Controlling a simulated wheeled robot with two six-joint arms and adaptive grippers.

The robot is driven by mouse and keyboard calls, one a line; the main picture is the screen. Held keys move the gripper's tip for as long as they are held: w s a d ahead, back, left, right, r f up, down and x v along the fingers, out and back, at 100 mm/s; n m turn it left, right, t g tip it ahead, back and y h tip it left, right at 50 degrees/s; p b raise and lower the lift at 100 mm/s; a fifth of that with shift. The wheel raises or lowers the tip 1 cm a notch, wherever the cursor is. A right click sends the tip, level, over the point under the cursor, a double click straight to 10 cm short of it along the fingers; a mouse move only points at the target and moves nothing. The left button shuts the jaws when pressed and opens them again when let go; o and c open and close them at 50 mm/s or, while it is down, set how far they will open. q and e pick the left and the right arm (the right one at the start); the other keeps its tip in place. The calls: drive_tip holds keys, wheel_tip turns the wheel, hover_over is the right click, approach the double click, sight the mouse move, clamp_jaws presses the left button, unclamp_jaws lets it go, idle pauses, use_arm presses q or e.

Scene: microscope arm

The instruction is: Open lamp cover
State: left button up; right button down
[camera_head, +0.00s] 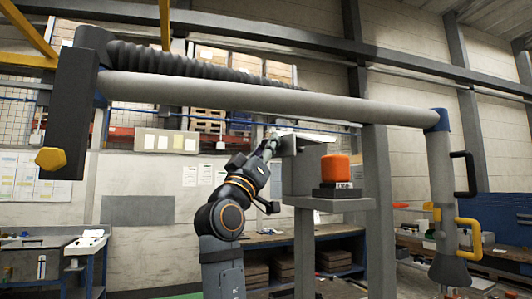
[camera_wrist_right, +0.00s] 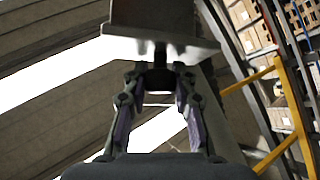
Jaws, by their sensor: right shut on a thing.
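A grey box-like housing (camera_head: 303,170), with a pale flat plate (camera_head: 312,137) at its top, stands in the middle of the head view. I take the plate to be the lamp cover, but cannot be sure. My right gripper (camera_head: 273,137) is at the upper left edge of this housing. In the right wrist view my right gripper (camera_wrist_right: 158,75) is shut on a small dark knob (camera_wrist_right: 160,55) below a grey panel (camera_wrist_right: 155,18). The fingers partly hide the knob. My left gripper is not in view.
An orange block (camera_head: 341,168) on a black base rests on a grey shelf (camera_head: 330,203) right of my arm. A long grey tube (camera_head: 270,97) crosses overhead. A jointed column with yellow handle (camera_head: 470,238) hangs at the right. A workbench (camera_head: 270,240) stands behind.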

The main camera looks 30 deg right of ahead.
drive_tip(key=shift+w+a+g+h, duration=0.15)
drive_tip(key=shift+w+g+h, duration=0.15)
drive_tip(key=shift+w+g, duration=0.1)
drive_tip(key=shift+s, duration=0.1)
drive_tip(key=c, duration=1.1)
unclamp_jaws()
drive_tip(key=shift+m, duration=0.3)
drive_tip(key=shift+o, duration=0.2)
drive_tip(key=v, duration=0.7)
drive_tip(key=shift+f, duration=0.15)
drive_tip(key=shift+s, duration=0.1)
